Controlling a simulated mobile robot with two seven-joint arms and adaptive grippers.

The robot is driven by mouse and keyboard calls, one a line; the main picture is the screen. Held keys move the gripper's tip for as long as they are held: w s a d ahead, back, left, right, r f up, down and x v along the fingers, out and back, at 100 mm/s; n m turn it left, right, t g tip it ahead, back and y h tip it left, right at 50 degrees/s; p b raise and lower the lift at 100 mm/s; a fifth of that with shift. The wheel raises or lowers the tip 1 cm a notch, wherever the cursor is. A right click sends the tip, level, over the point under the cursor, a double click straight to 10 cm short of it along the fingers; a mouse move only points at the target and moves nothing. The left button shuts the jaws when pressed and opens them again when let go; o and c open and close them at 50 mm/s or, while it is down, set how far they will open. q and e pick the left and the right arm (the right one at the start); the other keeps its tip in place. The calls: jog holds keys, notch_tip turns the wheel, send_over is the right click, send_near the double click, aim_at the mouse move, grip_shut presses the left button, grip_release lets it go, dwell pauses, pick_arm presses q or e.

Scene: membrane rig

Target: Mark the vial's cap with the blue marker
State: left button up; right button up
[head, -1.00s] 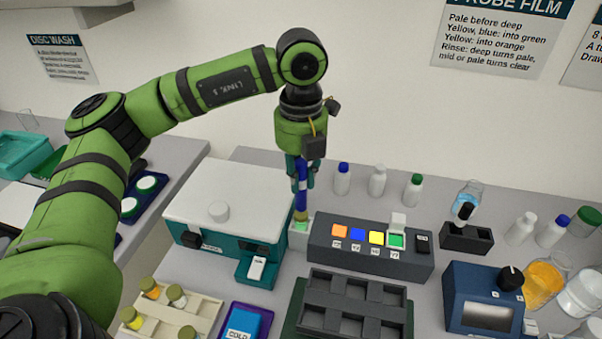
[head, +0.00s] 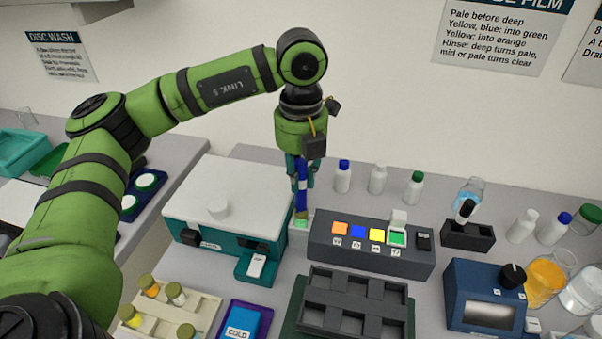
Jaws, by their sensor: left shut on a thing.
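The blue marker (head: 301,187) is upright in my left gripper (head: 302,181), which is shut on it at the back of the bench. A white patch shows on the marker's side. The vial's body is hardly visible. My right gripper is not in view.
A white-topped teal machine (head: 228,200) stands left of the vial, and a dark box with coloured squares (head: 370,255) stands right. Several olive-capped vials sit in a cream rack (head: 205,312) in front. An empty dark rack (head: 353,300) and several bottles are nearby.

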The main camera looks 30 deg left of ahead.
pick_arm(q)
jog(key=shift+r+p, duration=2.15)
jog(key=shift+r, duration=1.35)
